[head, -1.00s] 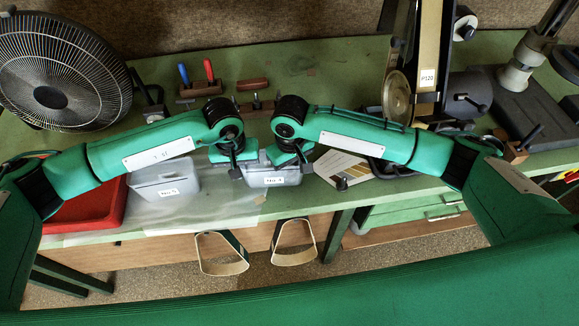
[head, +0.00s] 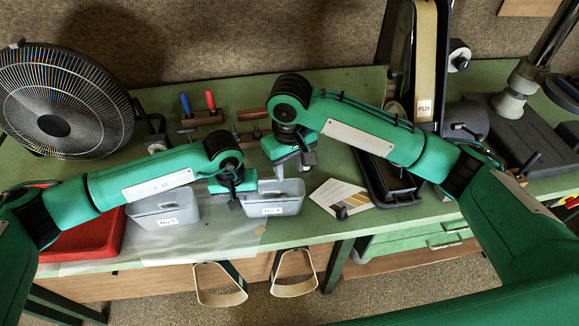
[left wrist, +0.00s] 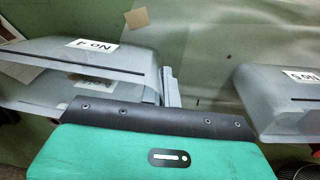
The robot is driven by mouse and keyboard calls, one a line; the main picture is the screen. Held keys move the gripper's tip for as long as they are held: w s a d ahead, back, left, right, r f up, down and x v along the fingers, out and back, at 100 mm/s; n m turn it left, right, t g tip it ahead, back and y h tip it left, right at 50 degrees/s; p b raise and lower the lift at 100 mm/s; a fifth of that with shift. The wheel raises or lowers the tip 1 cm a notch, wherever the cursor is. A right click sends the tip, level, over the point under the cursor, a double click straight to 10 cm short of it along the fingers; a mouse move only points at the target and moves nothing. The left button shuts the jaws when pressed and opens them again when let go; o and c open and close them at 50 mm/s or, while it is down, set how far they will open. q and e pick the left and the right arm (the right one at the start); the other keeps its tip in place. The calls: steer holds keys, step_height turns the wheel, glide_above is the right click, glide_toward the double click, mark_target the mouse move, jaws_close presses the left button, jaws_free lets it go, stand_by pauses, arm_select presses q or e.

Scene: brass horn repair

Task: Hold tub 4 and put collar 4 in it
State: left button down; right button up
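Tub 4 (head: 287,209) is a grey open tub with a "No.4" label, standing on the green bench. It also shows in the left wrist view (left wrist: 50,72), upside down. My left gripper (head: 250,183) is at its left end wall. In the left wrist view its pale fingers (left wrist: 171,87) stand close together against that wall, seemingly pinching it. My right gripper (head: 279,173) is above the back of tub 4, pointing down. Its fingertips are small and partly overlapped, so I cannot tell their opening. I cannot make out collar 4 in either view.
Tub 5 (head: 180,212) stands to the left, beside a red tray (head: 85,237). A fan (head: 60,100) is at the far left. Tools in a wooden rack (head: 203,118) lie behind. A card (head: 340,196) and a dark tray (head: 392,192) lie right of tub 4.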

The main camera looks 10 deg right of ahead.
arm_select(q)
steer(key=c, duration=1.6)
jaws_free()
